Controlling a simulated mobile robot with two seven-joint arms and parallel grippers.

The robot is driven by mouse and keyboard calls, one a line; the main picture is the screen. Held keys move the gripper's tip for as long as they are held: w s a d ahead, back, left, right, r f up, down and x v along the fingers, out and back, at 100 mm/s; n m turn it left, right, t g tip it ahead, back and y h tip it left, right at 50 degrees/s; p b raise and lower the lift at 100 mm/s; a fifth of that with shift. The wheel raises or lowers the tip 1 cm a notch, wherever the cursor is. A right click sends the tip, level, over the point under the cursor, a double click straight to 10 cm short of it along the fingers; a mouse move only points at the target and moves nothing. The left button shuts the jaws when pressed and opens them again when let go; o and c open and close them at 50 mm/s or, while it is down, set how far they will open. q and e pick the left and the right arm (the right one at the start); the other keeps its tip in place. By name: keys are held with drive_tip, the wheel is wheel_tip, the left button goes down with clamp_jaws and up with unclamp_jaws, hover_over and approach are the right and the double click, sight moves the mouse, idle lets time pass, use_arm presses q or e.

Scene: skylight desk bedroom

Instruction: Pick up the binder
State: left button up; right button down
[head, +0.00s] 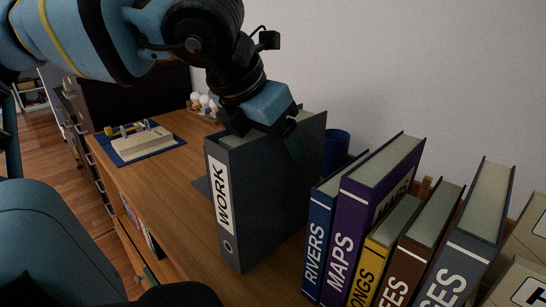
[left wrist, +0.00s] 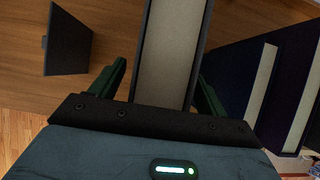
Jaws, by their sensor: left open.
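The binder (head: 262,190) is dark grey with a white WORK label on its spine. It stands upright on the wooden desk, left of a row of books. My left gripper (head: 268,138) is at the top of the binder. In the left wrist view the binder's top (left wrist: 168,55) runs between the two green fingers of the left gripper (left wrist: 162,85). The fingers are open, one on each side, with a visible gap on the left side. The lower fingertips are partly hidden in the head view. My right gripper is not in view.
A blue RIVERS book (head: 319,235) and a purple MAPS book (head: 352,225) stand close on the right, with several more books beyond. A blue cup (head: 337,147) stands behind. A blue mat (head: 118,150) lies farther left. Bare desk (head: 165,185) lies left of the binder.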

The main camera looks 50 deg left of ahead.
use_arm(q)
clamp_jaws()
idle(0.3)
drive_tip(key=shift+r, duration=0.15)
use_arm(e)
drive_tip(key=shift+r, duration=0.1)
